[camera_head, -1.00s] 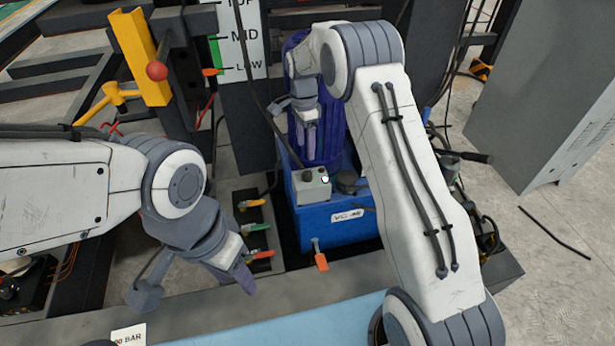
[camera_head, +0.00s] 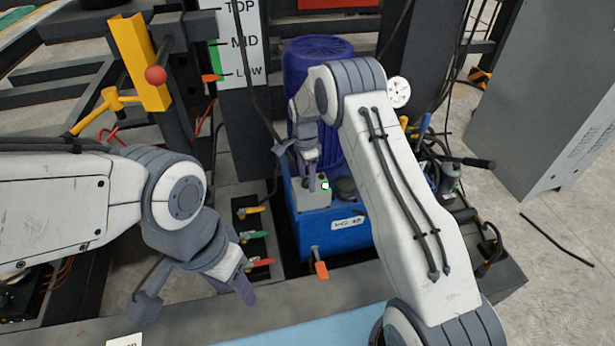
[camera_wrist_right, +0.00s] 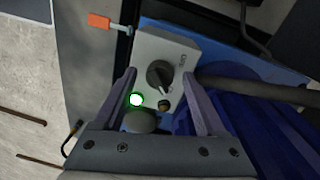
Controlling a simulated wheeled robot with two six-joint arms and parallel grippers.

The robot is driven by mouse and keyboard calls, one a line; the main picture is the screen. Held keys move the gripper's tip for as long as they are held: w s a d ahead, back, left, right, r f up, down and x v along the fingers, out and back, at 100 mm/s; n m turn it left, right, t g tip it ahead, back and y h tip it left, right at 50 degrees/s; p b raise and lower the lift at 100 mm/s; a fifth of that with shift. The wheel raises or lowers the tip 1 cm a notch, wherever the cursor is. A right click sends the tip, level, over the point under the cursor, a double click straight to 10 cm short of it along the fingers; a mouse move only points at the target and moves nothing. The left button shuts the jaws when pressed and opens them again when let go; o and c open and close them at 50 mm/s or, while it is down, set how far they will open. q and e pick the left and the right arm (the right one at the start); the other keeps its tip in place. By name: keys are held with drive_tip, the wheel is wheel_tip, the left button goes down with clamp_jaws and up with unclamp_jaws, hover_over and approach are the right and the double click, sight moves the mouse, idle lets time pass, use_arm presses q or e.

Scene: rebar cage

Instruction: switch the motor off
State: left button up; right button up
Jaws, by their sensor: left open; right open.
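A light grey switch box (camera_head: 312,201) sits on the blue tank (camera_head: 345,243), below the blue motor (camera_head: 300,60). In the right wrist view the box (camera_wrist_right: 152,46) has a dark rotary knob (camera_wrist_right: 160,75), a lit green lamp (camera_wrist_right: 136,99) and a small brownish button (camera_wrist_right: 164,104). My right gripper (camera_head: 311,184) is open just over the box; in its wrist view the fingers (camera_wrist_right: 158,74) stand on either side of the knob, apart from it. My left gripper (camera_head: 195,300) is open and empty at lower left, well away from the box.
Yellow, green and red valve handles (camera_head: 256,236) stand left of the tank. An orange lever (camera_head: 321,269) is at its front. A hanging cable (camera_head: 252,90) passes left of the motor. A grey cabinet (camera_head: 550,100) stands at right, with open floor before it.

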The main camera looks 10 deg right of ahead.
clamp_jaws()
drive_tip(key=shift+r+n, duration=0.1)
drive_tip(key=shift+n, duration=0.2)
drive_tip(key=n+p, duration=0.2)
drive_tip(key=shift+n, duration=0.3)
drive_tip(key=n+p, duration=0.1)
drive_tip(key=n, duration=0.3)
drive_tip(key=shift+n+p, duration=0.3)
drive_tip(key=n, duration=0.2)
drive_tip(key=n+p, duration=0.1)
drive_tip(key=n, duration=0.2)
drive_tip(key=shift+s+t+h, duration=0.1)
drive_tip(key=shift+t+h, duration=0.2)
drive_tip(key=n+p, duration=0.1)
drive_tip(key=n, duration=0.4)
